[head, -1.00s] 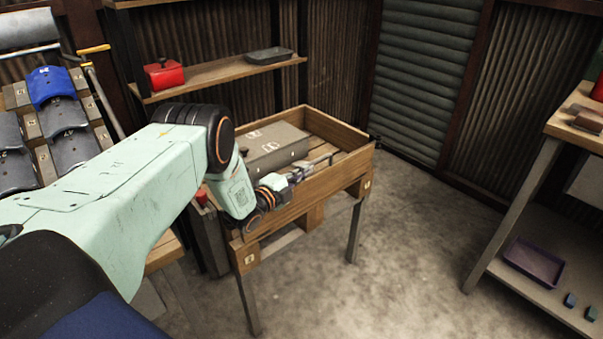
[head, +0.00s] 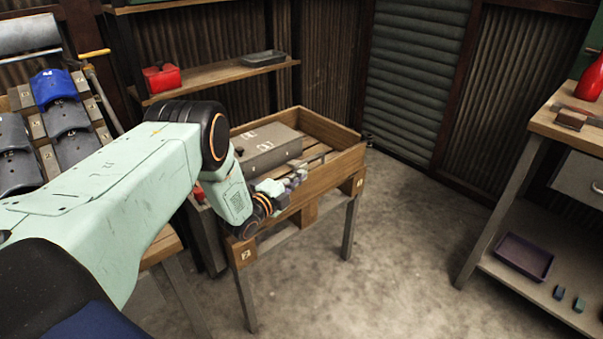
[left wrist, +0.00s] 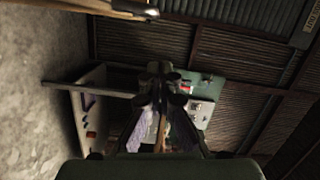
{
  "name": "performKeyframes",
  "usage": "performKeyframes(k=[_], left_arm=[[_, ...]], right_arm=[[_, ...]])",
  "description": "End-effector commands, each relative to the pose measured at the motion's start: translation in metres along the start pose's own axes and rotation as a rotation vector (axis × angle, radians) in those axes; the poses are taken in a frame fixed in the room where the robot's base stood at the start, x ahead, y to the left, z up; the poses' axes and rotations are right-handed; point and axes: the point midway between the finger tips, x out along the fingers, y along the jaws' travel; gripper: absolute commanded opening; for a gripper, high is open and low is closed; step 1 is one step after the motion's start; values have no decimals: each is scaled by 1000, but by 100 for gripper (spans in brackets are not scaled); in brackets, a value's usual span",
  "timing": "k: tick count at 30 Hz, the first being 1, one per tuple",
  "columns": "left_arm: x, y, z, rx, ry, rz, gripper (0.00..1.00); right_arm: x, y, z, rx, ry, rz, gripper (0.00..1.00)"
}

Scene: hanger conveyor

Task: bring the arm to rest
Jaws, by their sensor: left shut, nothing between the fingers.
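My left arm reaches in from the left in the head view. Its gripper (head: 296,178) is at the near side of the wooden crate table, over or beside the near wall; I cannot tell the exact gap. In the left wrist view the fingers (left wrist: 160,75) are close together with nothing seen between them. My right gripper is not in either view.
The wooden crate table (head: 335,170) holds a grey case (head: 268,148). A shelf (head: 215,78) behind carries a red box (head: 161,77) and a grey tray (head: 264,58). A workbench (head: 545,125) stands at right, with a purple tray (head: 524,257) low down. Open floor lies between.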

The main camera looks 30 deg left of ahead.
Motion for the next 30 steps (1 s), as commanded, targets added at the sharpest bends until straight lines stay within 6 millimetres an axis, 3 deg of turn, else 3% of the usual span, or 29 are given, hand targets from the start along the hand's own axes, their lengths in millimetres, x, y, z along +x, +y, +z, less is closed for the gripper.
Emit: performKeyframes(k=[6, 12, 24, 27, 30], left_arm=[[-41, -4, 3, -1, -2, 1, 0], [-66, -4, 3, 0, -1, -1, 0], [-75, -2, 1, -37, 0, 2, 0], [-76, 8, 5, -159, -29, 44, 0], [-95, 41, 9, -384, -128, 151, 0]], right_arm=[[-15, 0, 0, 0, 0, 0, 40], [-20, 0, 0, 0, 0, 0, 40], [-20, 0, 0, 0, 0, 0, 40], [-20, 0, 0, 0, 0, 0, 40], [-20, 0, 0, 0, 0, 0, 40]])
